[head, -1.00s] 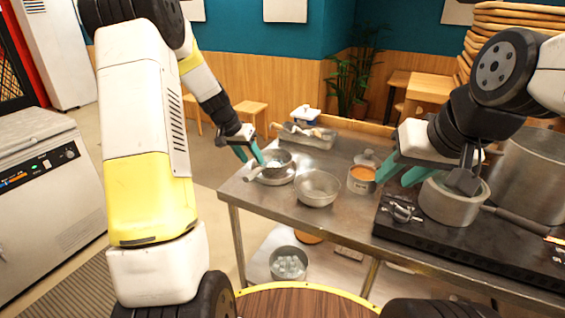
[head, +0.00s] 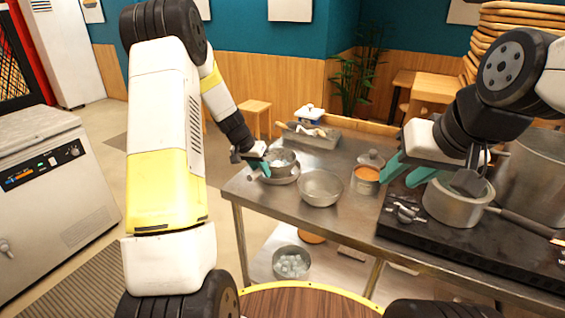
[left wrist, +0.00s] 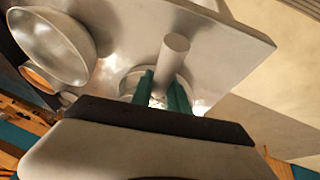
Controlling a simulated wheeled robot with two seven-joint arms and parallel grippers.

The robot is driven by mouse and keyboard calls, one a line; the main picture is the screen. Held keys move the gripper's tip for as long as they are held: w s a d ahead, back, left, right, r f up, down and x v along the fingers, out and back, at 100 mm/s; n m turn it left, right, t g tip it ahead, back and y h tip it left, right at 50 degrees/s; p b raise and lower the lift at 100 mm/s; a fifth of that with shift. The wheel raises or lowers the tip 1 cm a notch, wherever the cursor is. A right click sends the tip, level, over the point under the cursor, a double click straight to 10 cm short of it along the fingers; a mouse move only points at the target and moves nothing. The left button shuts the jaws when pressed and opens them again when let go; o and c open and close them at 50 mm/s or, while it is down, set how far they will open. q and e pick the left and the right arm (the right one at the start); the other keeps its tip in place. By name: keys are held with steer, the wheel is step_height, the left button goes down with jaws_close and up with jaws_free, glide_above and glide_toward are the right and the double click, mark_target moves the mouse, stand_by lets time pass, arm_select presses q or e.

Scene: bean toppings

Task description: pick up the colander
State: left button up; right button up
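The metal colander (head: 283,161) stands on a shallow plate (head: 282,178) at the left end of the steel table, with pale contents inside. My left gripper (head: 263,162) is at its left side. In the left wrist view the colander's thick grey handle (left wrist: 172,52) runs between the two teal fingers (left wrist: 161,93), which look closed on its sides. The fingers hide part of the colander there. My right gripper (head: 404,172) is open beside the grey pot (head: 450,206) on the stove, with nothing seen between its fingertips.
An empty metal bowl (head: 320,187) stands right of the colander. The black stove (head: 420,232) takes up the right side. The table's left corner is bare.

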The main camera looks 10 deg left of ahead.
arm_select(q)
jaws_close()
step_height(320, 180, up, 10)
steer(key=shift+r, duration=0.1)
stand_by(0.4)
steer(key=shift+f, duration=2.05)
